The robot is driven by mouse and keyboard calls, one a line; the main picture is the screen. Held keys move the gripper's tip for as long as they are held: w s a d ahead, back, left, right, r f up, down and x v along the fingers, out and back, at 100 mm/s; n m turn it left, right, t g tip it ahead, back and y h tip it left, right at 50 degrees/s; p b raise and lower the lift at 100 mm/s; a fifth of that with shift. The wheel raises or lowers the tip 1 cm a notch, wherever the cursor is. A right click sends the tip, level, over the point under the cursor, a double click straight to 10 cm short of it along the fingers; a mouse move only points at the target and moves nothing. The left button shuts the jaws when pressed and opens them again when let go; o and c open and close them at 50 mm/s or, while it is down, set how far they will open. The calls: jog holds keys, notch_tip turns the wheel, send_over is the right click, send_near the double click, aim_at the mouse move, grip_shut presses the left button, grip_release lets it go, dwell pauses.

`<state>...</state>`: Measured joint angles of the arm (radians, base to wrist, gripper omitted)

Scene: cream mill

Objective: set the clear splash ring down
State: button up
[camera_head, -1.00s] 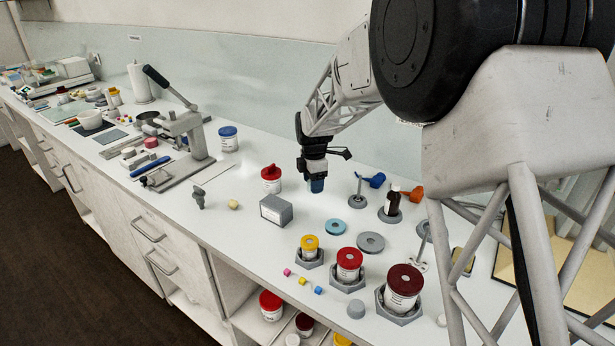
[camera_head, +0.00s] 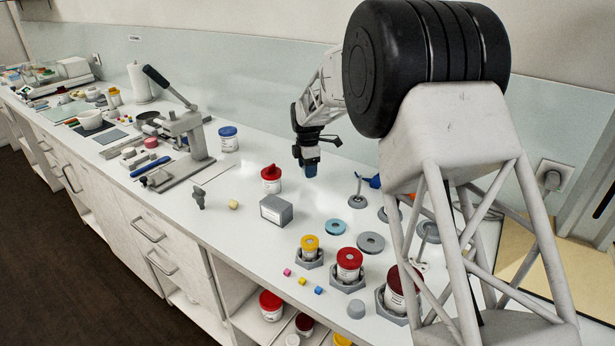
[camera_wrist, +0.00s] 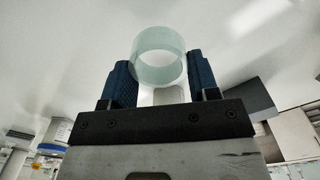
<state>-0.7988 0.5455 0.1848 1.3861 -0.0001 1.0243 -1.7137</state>
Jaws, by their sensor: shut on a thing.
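The ring is a short, pale greenish, see-through band. It sits between the fingertips with its opening showing. I cannot make out the ring in the head view.
Bare bench lies below my gripper.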

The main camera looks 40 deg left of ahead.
aim_at(307, 184)
jog(key=shift+f, duration=0.1)
jog(key=shift+f, duration=1.7)
jog(key=shift+f, duration=0.15)
jog(key=o, duration=0.9)
notch_tip(307, 184, up, 12)
jog(key=shift+r, duration=0.15)
dwell(0.3)
